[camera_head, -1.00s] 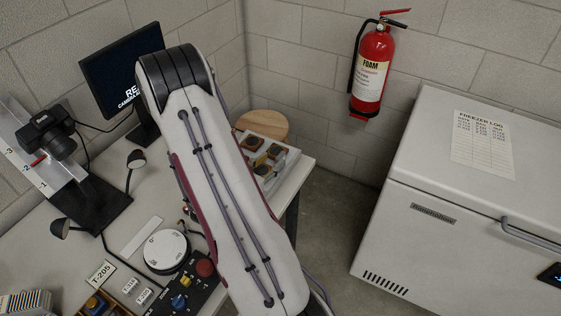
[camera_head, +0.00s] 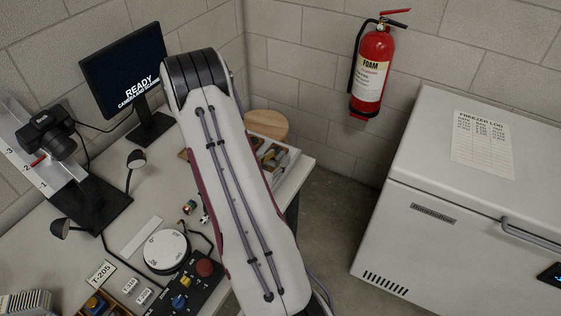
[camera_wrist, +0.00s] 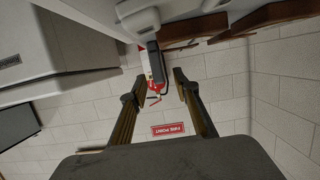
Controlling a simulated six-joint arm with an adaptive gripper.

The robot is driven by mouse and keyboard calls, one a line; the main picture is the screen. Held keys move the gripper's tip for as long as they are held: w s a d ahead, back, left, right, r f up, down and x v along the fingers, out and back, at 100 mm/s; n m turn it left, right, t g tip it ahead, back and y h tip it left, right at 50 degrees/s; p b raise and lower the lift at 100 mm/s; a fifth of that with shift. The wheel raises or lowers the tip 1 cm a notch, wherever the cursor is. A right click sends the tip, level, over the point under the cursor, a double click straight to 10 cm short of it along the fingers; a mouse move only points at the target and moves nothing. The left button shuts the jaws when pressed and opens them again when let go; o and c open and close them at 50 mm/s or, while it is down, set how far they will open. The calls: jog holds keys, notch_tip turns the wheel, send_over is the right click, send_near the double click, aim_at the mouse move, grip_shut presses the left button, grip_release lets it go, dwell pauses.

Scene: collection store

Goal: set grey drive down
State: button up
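No grey drive can be made out for certain in either view. In the wrist view my gripper (camera_wrist: 169,90) has its two fingers apart, with nothing seen clamped between the tips. Beyond the gap are the red fire extinguisher (camera_wrist: 157,72) and the wall, both at a distance. In the head view my arm covers the middle of the desk (camera_head: 105,232), and my gripper is hidden behind it. Small objects (camera_head: 190,207) lie on the desk just left of my arm, too small to name.
A tray (camera_head: 291,163) with several items sits at the desk's right end, partly behind my arm. A round wooden piece (camera_head: 268,124) is behind it. A monitor (camera_head: 124,70), camera stand (camera_head: 92,205), white dial (camera_head: 165,251) and control box (camera_head: 185,290) occupy the left. A freezer (camera_head: 390,240) stands right.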

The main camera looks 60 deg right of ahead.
jog(key=shift+x, duration=1.35)
jog(key=shift+f, duration=0.1)
grip_shut()
